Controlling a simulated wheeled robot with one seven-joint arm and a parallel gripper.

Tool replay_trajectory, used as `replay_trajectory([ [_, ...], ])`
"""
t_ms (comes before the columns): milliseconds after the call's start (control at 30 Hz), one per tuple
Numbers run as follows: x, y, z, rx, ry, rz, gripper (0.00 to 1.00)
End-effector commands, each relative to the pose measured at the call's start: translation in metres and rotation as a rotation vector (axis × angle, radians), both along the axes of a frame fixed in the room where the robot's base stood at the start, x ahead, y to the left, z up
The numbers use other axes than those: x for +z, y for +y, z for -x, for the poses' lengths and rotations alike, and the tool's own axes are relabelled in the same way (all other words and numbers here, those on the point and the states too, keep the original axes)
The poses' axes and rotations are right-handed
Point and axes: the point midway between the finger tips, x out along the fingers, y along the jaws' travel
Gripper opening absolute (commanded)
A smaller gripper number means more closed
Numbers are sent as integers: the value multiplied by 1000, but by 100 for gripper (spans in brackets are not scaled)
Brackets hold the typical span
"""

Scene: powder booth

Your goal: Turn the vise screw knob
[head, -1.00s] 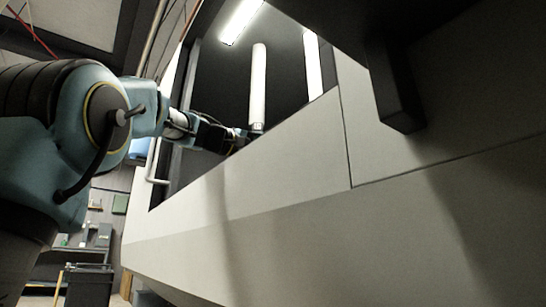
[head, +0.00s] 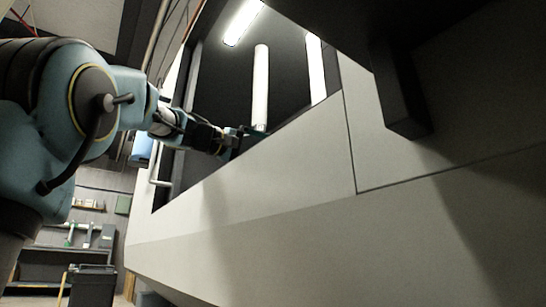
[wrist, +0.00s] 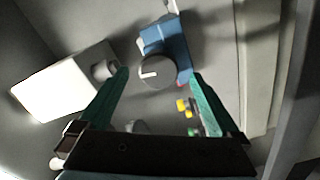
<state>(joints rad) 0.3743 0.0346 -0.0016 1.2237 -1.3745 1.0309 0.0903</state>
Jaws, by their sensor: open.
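In the wrist view a dark round knob (wrist: 158,73) with a white pointer line sits at the front of a blue vise body (wrist: 172,42). I take it to be the vise screw knob. My gripper (wrist: 158,76) is open, with its two green fingers on either side of the knob. I see a gap on both sides, and the depth between fingertips and knob is hard to judge. In the head view my gripper (head: 248,133) reaches into the booth opening, with green showing at its end. The vise is hidden there behind the booth's front panel.
In the wrist view a white box-like part (wrist: 65,85) with a round end lies left of the left finger. Small yellow pieces (wrist: 184,106) lie by the right finger. In the head view the pale booth panel (head: 250,215) borders the opening. A white tube (head: 260,85) stands inside.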

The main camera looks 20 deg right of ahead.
Motion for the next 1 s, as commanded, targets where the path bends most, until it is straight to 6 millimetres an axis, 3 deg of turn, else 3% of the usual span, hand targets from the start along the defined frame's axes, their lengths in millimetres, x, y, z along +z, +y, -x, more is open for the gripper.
replay_trajectory([
  [200, 3, 44, 8, 4, 1, 0, 99],
  [400, 1, 67, 12, 3, 1, 1, 99],
  [833, 1, 72, 13, 2, 3, 1, 99],
  [1000, 7, 70, 3, -8, 95, 8, 99],
])
